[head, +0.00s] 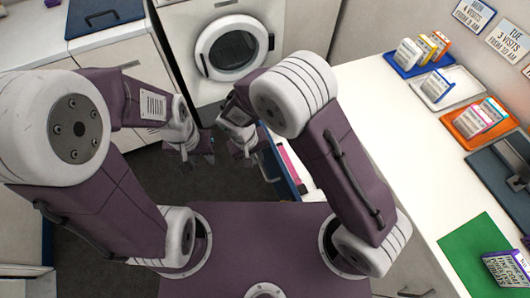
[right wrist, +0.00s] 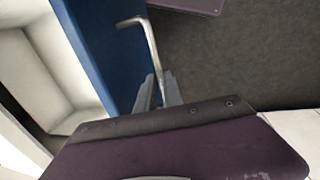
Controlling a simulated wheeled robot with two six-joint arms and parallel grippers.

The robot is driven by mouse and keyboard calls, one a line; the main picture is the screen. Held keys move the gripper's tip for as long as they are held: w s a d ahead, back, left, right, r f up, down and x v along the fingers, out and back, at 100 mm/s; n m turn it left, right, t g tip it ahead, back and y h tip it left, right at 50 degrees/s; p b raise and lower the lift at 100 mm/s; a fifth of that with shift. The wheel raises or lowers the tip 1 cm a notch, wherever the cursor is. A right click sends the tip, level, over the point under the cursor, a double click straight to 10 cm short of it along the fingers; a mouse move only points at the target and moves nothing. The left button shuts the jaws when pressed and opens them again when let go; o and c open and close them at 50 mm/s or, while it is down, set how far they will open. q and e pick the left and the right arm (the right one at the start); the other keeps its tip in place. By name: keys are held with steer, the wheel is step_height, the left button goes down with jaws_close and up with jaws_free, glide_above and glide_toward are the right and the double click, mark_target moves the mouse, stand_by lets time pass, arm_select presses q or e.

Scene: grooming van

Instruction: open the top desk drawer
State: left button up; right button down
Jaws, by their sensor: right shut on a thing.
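The top desk drawer (head: 283,165) stands pulled out from the white desk on the right, with its blue front towards the floor space. Pink and white things show inside it in the head view. In the right wrist view, the blue drawer front (right wrist: 92,42) and the pale inside of the drawer show at left. A metal bar handle (right wrist: 147,45) sits on the front. My right gripper (right wrist: 157,92) is shut on the handle; it also shows in the head view (head: 243,154). My left gripper (head: 198,162) hangs over the floor, apart from the drawer, with its fingers spread and empty.
The white desk top (head: 385,125) carries a blue tray (head: 397,68), a white tray (head: 462,90), an orange tray (head: 459,130) and a green mat (head: 462,252). A washer (head: 238,45) stands ahead. Dark floor (head: 225,183) lies below the grippers.

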steer(key=shift+a, duration=0.15)
steer(key=c, duration=1.5)
jaws_free()
steer(key=r, duration=0.3)
steer(key=a+r, duration=0.1)
steer(key=r, duration=0.2)
steer(key=r+p, duration=0.1)
steer(key=r, duration=0.2)
steer(key=shift+s+a, duration=0.35)
